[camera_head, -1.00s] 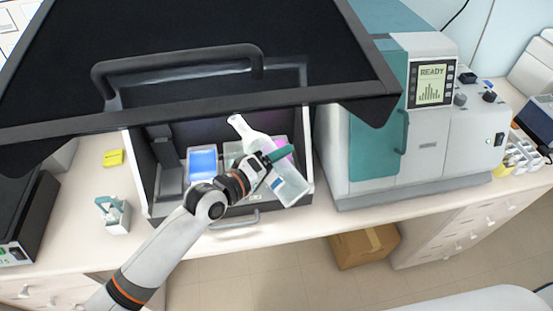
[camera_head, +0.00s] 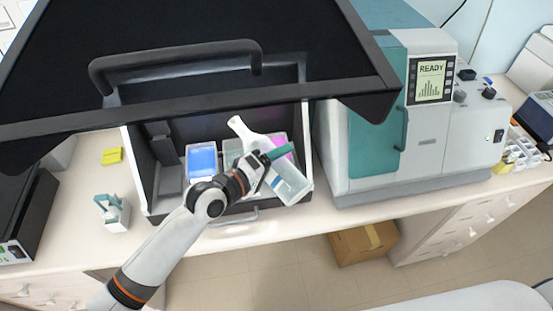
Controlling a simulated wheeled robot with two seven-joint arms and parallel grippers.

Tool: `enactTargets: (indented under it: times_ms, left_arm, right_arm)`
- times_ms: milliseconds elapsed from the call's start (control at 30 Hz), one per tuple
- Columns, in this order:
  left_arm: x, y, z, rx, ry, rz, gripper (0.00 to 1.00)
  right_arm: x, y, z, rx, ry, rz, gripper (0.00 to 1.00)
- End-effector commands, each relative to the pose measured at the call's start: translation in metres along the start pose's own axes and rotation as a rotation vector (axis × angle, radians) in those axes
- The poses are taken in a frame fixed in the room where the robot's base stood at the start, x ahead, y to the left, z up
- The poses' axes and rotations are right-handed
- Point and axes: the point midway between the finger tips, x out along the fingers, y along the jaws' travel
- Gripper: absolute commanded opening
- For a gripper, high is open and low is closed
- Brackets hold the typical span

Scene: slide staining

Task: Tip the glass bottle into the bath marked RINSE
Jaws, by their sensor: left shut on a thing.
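My left gripper (camera_head: 272,160) is shut on the glass bottle (camera_head: 287,182). The bottle is clear, with a whitish neck, and is tilted so that its neck points up and to the left, over the baths. Below it inside the stainer stand a blue bath (camera_head: 202,161), a pale greenish bath (camera_head: 232,150) and a pink-purple bath (camera_head: 281,149). The bottle and gripper partly cover the pale and pink baths. I cannot read a RINSE mark on any bath. My right gripper is not in view.
The stainer's dark lid (camera_head: 200,60) is raised above the baths. A teal and white machine (camera_head: 420,130) reading READY stands close on the right. A small rack (camera_head: 113,212) and a yellow pad (camera_head: 112,156) lie on the bench at left. A cardboard box (camera_head: 363,243) sits on the floor.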

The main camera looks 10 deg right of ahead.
Motion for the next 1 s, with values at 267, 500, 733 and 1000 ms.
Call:
enactTargets:
  times_ms: [267,500,733,1000]
  left_arm:
    - [0.0004,-0.0008,0.0002,-0.015,0.001,-0.006,0.16]
    - [0.0017,0.005,-0.0018,-0.08,0.015,-0.006,0.16]
    - [0.0019,0.006,-0.0024,-0.103,0.02,-0.006,0.16]
    - [0.0019,0.0061,-0.0024,-0.102,0.02,-0.006,0.16]
  right_arm:
    - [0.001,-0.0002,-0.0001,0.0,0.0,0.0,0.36]
    - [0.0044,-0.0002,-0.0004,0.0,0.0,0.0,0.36]
    - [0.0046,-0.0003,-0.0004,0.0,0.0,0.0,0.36]
    - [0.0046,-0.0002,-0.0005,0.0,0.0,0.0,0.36]
